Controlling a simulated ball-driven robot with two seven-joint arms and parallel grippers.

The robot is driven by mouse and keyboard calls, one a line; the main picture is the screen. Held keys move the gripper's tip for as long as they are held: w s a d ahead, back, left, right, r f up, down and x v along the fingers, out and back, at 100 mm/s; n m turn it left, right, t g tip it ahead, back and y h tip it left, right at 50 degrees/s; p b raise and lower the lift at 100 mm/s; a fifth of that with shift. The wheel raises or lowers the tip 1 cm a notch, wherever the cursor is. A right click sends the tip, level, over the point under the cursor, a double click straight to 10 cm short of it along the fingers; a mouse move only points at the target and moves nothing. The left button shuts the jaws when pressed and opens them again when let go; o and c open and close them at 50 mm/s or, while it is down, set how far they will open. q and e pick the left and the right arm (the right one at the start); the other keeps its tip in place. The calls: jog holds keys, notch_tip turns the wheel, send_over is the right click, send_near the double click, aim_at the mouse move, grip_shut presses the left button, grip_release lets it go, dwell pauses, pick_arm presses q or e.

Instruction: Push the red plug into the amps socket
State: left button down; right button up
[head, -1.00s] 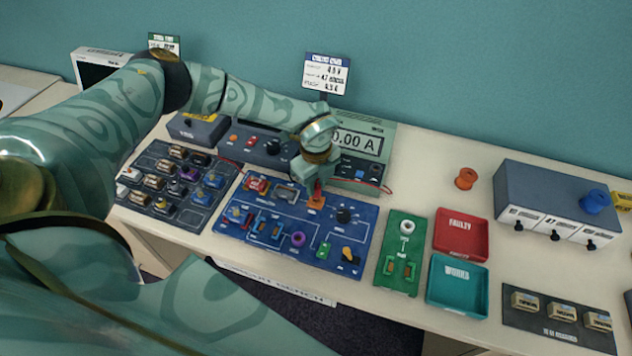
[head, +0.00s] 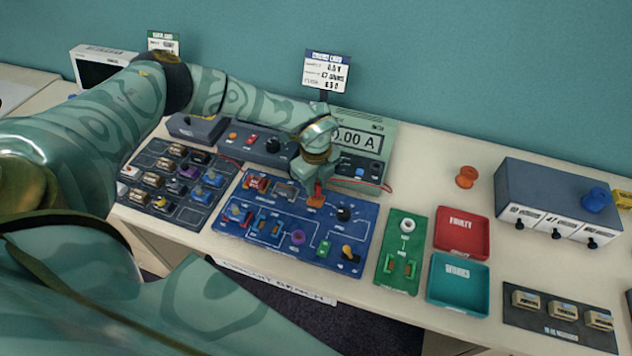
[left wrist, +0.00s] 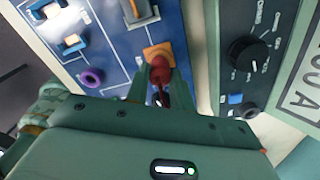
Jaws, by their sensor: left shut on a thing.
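My left gripper (head: 316,188) is shut on the red plug (left wrist: 160,70), at the back edge of the blue circuit board (head: 265,235). The plug's tip points at an orange block (head: 315,202) on the board; in the left wrist view the orange block (left wrist: 156,52) shows just beyond it. I cannot tell whether the plug touches the block or is in a hole. A red lead trails from the plug between the fingers. The meter (head: 358,150) reads 0.00 A and stands behind the gripper. I cannot make out a socket labelled amps. My right gripper is not in view.
A dial (head: 344,214) sits right of the orange block. A purple ring (head: 298,237) and several components stand on the board. The dark parts board (head: 170,190) lies left. A green board (head: 402,250), red tray (head: 461,234) and teal tray (head: 458,304) lie right.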

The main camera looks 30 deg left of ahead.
pick_arm(q)
jog(key=shift+f, duration=0.4)
jog(key=c, duration=0.7)
grip_release()
jog(key=shift+o, duration=0.2)
jog(key=shift+r, duration=0.1)
notch_tip(320, 180, up, 8)
jog(key=p, duration=0.7)
jog(key=shift+p, duration=0.4)
jog(key=shift+s+f, duration=0.1)
jog(key=shift+f, duration=0.1)
